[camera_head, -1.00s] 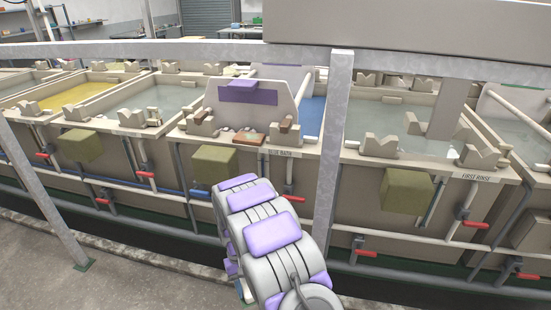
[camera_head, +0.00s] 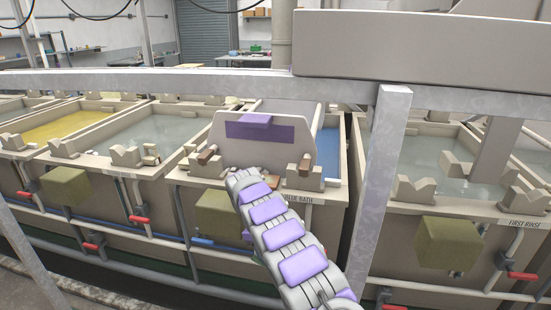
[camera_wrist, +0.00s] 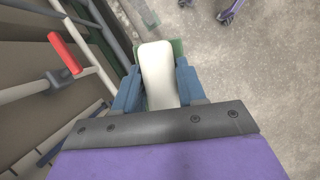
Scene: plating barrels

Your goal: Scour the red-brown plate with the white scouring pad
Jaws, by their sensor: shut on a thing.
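In the wrist view the blue fingers of my gripper (camera_wrist: 158,82) are shut on the white scouring pad (camera_wrist: 157,58), a pale rounded block with a green part showing behind it. The gripper is over the floor beside the tank front, apart from any plate. In the head view my arm reaches towards the blue bath's front rim and hides the gripper and pad.
The blue bath (camera_head: 329,150) has a purple-marked upright panel (camera_head: 262,147) and saddle blocks at its rim. A red valve handle (camera_wrist: 66,55) and pipes are close left of my gripper. A grey post (camera_head: 378,195) stands right of my arm. Bare floor (camera_wrist: 255,70) lies right.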

